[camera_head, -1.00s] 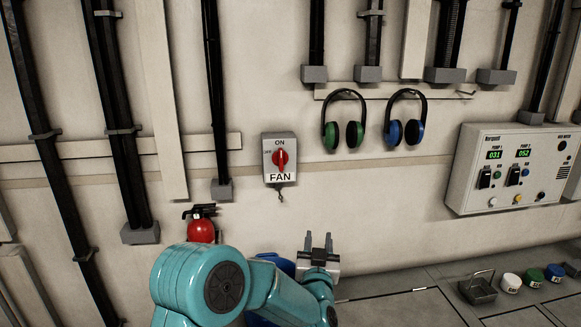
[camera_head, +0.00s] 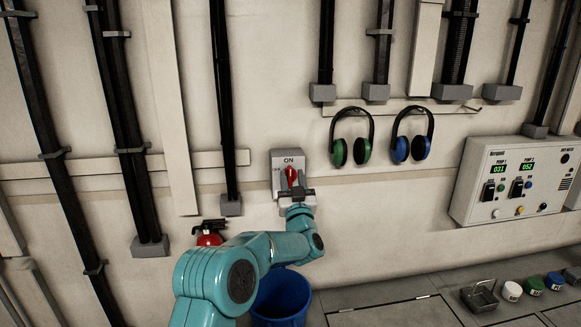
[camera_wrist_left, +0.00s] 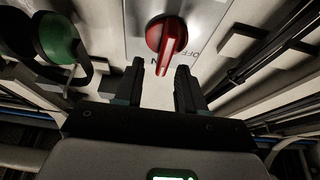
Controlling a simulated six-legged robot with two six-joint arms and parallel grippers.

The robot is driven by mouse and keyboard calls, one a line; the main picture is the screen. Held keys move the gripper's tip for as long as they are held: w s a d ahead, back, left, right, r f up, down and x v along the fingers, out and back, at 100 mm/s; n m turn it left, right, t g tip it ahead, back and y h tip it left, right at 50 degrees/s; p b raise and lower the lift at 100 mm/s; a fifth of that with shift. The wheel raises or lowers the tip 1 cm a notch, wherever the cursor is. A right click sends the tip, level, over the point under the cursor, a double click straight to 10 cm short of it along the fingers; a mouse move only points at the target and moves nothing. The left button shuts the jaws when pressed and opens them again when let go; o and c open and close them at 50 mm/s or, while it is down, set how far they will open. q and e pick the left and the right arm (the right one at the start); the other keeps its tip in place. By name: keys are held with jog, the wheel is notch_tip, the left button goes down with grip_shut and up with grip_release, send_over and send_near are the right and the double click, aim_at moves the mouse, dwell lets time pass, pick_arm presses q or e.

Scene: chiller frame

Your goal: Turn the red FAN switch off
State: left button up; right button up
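The red FAN switch (camera_head: 291,171) is a rotary knob on a grey box (camera_head: 284,158) on the wall. Its handle points toward the ON mark, and part of the OFF mark shows beside the knob in the left wrist view. My left gripper (camera_head: 295,182) is in front of the lower part of the box and hides the FAN label. In the left wrist view its two fingers (camera_wrist_left: 157,84) are apart with nothing between them, and the red knob (camera_wrist_left: 167,38) is just beyond the tips. I cannot tell if they touch it. My right gripper is not in view.
Green and blue ear muffs (camera_head: 352,140) hang right of the switch. A control panel (camera_head: 515,180) is farther right. Small jars (camera_head: 534,286) and a metal basket (camera_head: 480,296) are at lower right.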

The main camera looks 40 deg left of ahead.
pick_arm(q)
jog(key=shift+w+a+r, duration=0.25)
jog(key=shift+a+r, duration=0.05)
jog(key=shift+a, duration=0.1)
jog(key=shift+w+a+r, duration=0.1)
jog(key=shift+a+r, duration=0.1)
jog(key=shift+w+a+f, duration=0.1)
jog(key=shift+w+f, duration=0.05)
grip_shut()
